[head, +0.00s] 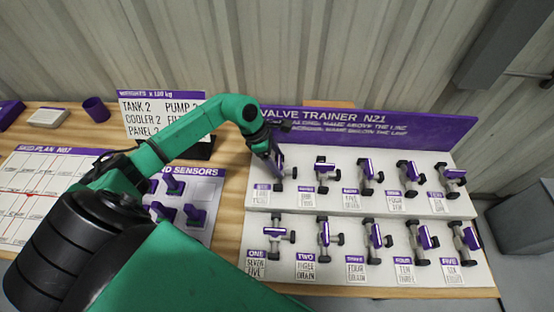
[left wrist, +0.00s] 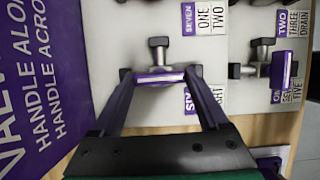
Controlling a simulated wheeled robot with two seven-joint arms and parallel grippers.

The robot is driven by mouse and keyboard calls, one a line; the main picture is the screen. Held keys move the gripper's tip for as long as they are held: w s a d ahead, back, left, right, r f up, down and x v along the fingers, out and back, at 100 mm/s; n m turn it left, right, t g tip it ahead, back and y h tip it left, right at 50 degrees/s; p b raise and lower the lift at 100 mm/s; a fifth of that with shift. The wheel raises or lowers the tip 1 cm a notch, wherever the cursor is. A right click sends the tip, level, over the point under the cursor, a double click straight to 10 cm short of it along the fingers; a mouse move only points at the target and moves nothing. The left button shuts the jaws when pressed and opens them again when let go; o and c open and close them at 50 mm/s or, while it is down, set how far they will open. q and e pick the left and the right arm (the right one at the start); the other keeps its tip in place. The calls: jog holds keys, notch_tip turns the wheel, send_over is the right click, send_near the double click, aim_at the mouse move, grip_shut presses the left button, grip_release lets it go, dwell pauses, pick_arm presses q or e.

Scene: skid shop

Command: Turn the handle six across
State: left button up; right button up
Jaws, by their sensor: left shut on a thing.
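The valve trainer (head: 381,122) is a white board with a purple header and two rows of small valves with purple handles. My left gripper (head: 275,157) is at the far left valve of the upper row. In the left wrist view, the left gripper (left wrist: 159,76) has its fingers on both ends of handle six (left wrist: 158,79), beside the label SIX (left wrist: 190,101). The handle's bar runs from finger to finger, roughly up and down the board. A black end cap (left wrist: 158,41) shows past it. The gripper hides much of the valve's pipe. My right gripper is out of view.
Valve seven (head: 323,174) stands close to the right of six, and valve one (head: 279,236) below it. A sensor panel (head: 196,197) with purple blocks lies to the left. A weights sign (head: 160,110) stands behind my arm. A grey bin (head: 525,225) is beyond the table's right end.

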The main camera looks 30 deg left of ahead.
pick_arm(q)
jog(key=n+b, duration=0.1)
jog(key=n, duration=0.1)
jog(key=n+t+y+b, duration=0.1)
jog(key=n, duration=0.1)
jog(key=shift+d+n+t, duration=0.1)
jog(key=shift+n+t, duration=0.2)
jog(key=shift+n, duration=0.1)
jog(key=n+y+b, duration=0.1)
jog(key=n, duration=0.1)
jog(key=shift+f+n+t, duration=0.1)
jog(key=shift+n+t, duration=0.2)
jog(key=n+b, duration=0.1)
jog(key=n, duration=0.1)
jog(key=n+y+b, duration=0.1)
jog(key=n+b, duration=0.1)
jog(key=n+y+b, duration=0.1)
jog(key=n+b, duration=0.1)
jog(key=shift+d, duration=0.25)
jog(key=shift+r+n+y+b, duration=0.2)
jog(key=shift+n+y+b, duration=0.95)
jog(key=shift+n, duration=0.95)
jog(key=o, duration=1.2)
jog(key=shift+s, duration=0.1)
jog(key=shift+o, duration=0.2)
jog(key=shift+d, duration=0.1)
